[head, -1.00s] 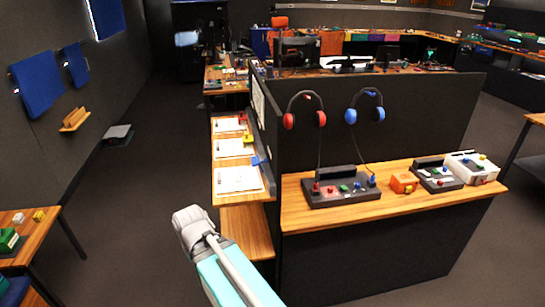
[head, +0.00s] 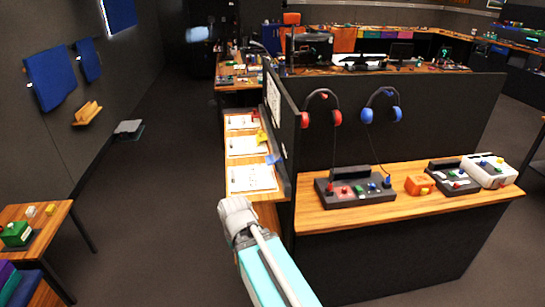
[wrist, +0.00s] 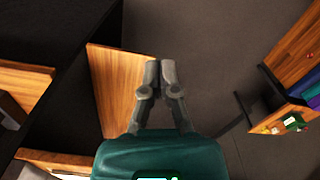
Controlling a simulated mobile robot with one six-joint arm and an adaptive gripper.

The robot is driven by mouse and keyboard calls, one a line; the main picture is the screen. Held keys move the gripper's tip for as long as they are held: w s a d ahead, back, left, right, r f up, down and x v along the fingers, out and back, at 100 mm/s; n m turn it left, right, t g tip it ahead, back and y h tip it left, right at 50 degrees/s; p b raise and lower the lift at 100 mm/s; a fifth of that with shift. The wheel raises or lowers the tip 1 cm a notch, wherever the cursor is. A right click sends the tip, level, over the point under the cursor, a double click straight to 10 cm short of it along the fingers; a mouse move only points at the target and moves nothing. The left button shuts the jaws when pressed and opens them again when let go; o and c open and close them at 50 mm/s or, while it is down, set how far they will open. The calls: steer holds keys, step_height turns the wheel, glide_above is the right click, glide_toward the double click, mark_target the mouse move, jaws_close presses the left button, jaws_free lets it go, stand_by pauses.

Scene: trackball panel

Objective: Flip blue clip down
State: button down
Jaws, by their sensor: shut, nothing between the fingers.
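The blue clip (head: 273,159) sits at the right edge of the wooden side shelf in the head view, by the dark partition. It is small there, and its exact tilt cannot be told. A white paper sheet (head: 252,178) lies on the shelf just in front of it. My gripper (wrist: 160,64) shows in the wrist view with its two grey fingers together and nothing between them. It hangs over floor and a wooden board, with the blue clip out of that view. In the head view my arm's end is in front of and below the shelf.
A yellow clip (head: 262,137) sits farther back on the same shelf. The dark partition (head: 400,112) carries red headphones (head: 320,108) and blue headphones (head: 381,104) above a counter with control panels (head: 352,187). A low table (head: 50,225) stands at left. The floor between is clear.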

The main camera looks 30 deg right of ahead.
steer(key=m+g+h+p, duration=0.2)
steer(key=m+h+p, duration=0.5)
steer(key=m+p, duration=1.3)
glide_toward(280, 160)
steer(key=r, duration=0.1)
steer(key=a+r+m+b, duration=0.1)
steer(key=shift+w+a+r, duration=0.1)
steer(key=shift+w+r, duration=0.15)
steer(key=shift+r, duration=0.1)
steer(key=shift+f, duration=0.1)
steer(key=b+x, duration=0.5)
steer(key=shift+f, duration=0.4)
steer(key=shift+b+x, duration=1.6)
steer(key=shift+x, duration=0.5)
steer(key=shift+r, duration=0.1)
